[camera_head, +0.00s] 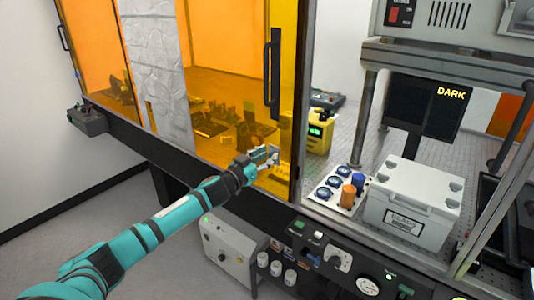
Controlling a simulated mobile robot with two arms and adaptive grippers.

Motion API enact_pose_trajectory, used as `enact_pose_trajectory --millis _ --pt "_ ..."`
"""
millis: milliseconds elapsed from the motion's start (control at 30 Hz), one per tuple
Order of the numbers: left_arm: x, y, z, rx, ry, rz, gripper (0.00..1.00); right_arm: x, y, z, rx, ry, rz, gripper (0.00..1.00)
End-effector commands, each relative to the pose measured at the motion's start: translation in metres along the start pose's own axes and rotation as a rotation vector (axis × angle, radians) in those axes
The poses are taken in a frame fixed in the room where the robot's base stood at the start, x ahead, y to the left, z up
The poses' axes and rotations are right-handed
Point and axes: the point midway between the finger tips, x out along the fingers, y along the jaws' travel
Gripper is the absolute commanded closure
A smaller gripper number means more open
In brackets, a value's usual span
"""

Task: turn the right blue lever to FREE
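My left arm reaches in from the lower left. Its gripper (268,155) is in front of the amber sliding panel (226,85), near that panel's lower right corner. I see nothing held in it, but its fingers are too small to tell whether they are open or shut. A control panel (345,262) with knobs, buttons and a gauge runs along the lower front edge, right of and below the gripper. My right gripper is not in view.
A white tray (350,202) with blue-topped and orange pieces stands beside a grey lidded box (412,200). A screen (424,107) reads DARK. A grey knobbed box (226,249) and white bottles (276,268) sit below. A vertical handle (272,80) is above the gripper.

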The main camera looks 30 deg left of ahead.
Motion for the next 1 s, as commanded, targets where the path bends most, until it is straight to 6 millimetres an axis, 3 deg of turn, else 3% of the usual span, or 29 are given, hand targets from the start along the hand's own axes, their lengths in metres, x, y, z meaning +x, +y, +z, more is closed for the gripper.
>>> enact_pose_trajectory --millis 367,600,1000 --pt "0.0062 0.0005 0.0000 0.002 0.000 0.001 0.68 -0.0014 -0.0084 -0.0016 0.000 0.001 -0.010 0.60" --pt "0.0060 0.0004 0.0000 0.001 0.000 0.001 0.98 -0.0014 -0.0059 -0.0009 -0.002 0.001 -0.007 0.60" --pt "0.0059 0.0006 0.0000 0.016 0.000 0.001 1.00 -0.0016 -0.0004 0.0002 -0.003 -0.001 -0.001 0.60"
